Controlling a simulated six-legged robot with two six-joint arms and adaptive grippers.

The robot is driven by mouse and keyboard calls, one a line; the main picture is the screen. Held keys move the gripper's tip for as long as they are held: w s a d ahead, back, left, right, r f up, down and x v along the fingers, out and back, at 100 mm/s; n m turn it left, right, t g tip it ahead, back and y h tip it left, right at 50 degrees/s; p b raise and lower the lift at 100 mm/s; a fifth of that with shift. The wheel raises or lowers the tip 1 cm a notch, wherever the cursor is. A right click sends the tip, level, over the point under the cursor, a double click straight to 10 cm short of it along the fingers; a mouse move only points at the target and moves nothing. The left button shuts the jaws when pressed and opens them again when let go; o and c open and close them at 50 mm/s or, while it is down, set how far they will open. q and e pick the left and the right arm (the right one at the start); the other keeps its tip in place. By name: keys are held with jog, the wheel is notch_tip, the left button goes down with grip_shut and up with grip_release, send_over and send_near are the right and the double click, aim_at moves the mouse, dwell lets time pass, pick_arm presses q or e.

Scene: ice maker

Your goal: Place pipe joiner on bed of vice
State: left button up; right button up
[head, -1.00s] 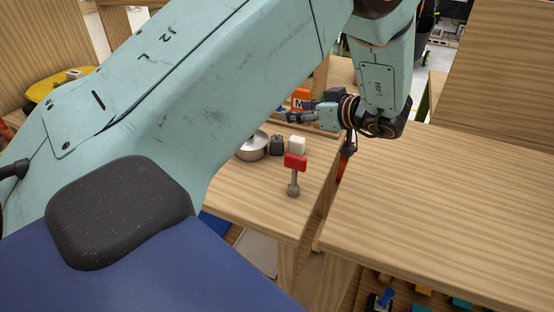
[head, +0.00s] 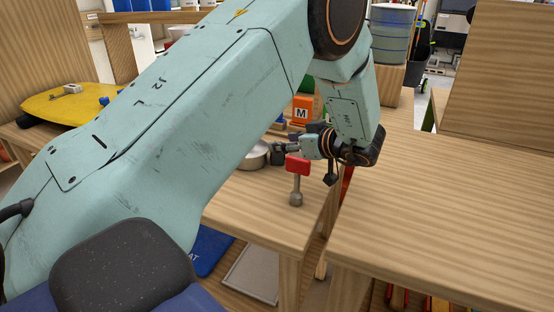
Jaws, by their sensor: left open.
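My left arm reaches across the head view, and its gripper (head: 283,150) is open, low over the left wooden table, above and behind a red-topped grey fitting. That fitting (head: 297,181) stands upright with a rounded grey foot. A round metal dish (head: 253,158) sits left of the gripper, partly hidden by my arm. A small dark piece (head: 277,158) shows at the fingers; I cannot tell if it touches them. I cannot surely pick out the pipe joiner or the vice. My right gripper is not in view.
An orange box marked M (head: 302,110) stands behind the gripper. The right wooden table (head: 450,200) is bare, with a narrow gap between the tables. A yellow piece of equipment (head: 70,100) lies at the left. A drum (head: 392,35) stands at the back.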

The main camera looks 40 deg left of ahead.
pick_arm(q)
jog(key=x, duration=0.2)
jog(key=shift+w+a+f, duration=0.2)
jog(key=shift+f, duration=0.05)
jog(key=shift+s+r, duration=0.15)
jog(key=shift+c, duration=0.5)
jog(key=c, duration=0.4)
grip_shut()
